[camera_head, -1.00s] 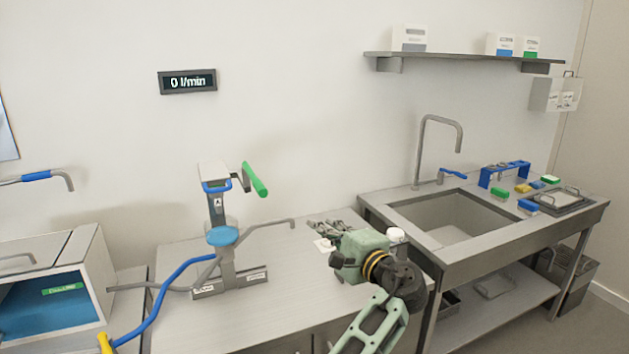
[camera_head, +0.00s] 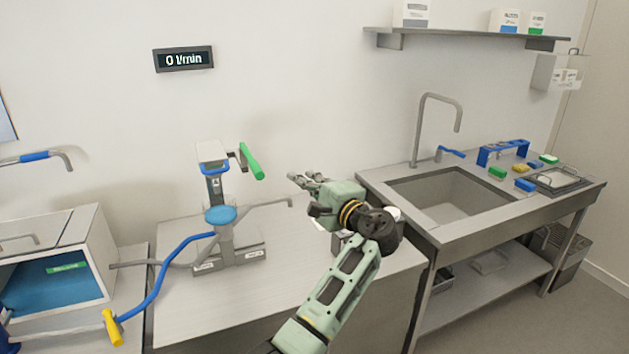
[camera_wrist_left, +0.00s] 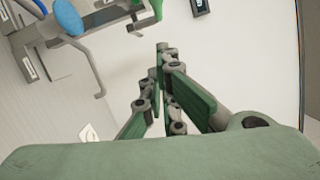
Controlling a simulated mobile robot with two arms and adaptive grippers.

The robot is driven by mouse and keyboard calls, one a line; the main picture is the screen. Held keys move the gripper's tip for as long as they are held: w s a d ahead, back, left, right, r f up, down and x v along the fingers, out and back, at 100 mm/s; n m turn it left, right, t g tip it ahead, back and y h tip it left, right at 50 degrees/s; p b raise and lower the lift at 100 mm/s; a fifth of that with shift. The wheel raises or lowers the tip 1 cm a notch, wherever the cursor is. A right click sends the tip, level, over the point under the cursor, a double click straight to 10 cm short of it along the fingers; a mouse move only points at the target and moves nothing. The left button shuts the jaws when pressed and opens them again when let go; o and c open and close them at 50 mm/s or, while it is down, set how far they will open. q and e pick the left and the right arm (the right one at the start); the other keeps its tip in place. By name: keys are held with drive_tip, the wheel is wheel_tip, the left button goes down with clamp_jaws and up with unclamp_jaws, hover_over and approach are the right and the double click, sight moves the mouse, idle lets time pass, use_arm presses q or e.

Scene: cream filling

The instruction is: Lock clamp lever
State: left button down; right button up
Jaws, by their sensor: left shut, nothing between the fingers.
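The machine (camera_head: 222,225) stands on the counter, with a blue round disc (camera_head: 220,215) on its post. A lever with a green handle (camera_head: 251,162) sticks out at the upper right of the post; I take it as the clamp lever. My left gripper (camera_head: 303,181) is shut and empty, to the right of the green handle and apart from it. In the left wrist view the gripper fingers (camera_wrist_left: 164,60) come together ahead. The blue disc (camera_wrist_left: 68,17) shows at the upper left, and a green piece shows just beyond the fingertips. My right gripper is not in view.
A grey spout (camera_head: 270,205) reaches right from the machine. A blue hose with a yellow end (camera_head: 113,327) hangs at the left, near a white box (camera_head: 85,245). A sink (camera_head: 450,205) with a faucet is on the right. A display (camera_head: 183,59) on the wall reads 0 l/min.

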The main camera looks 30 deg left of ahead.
use_arm(q)
drive_tip(key=a+p, duration=0.1)
drive_tip(key=s+a+p, duration=0.1)
drive_tip(key=a, duration=0.1)
drive_tip(key=a+r+p, duration=0.1)
drive_tip(key=a, duration=0.1)
drive_tip(key=shift+s+a+p, duration=0.2)
drive_tip(key=shift+s+p, duration=0.1)
drive_tip(key=shift+s, duration=0.05)
drive_tip(key=shift+w+f, duration=0.1)
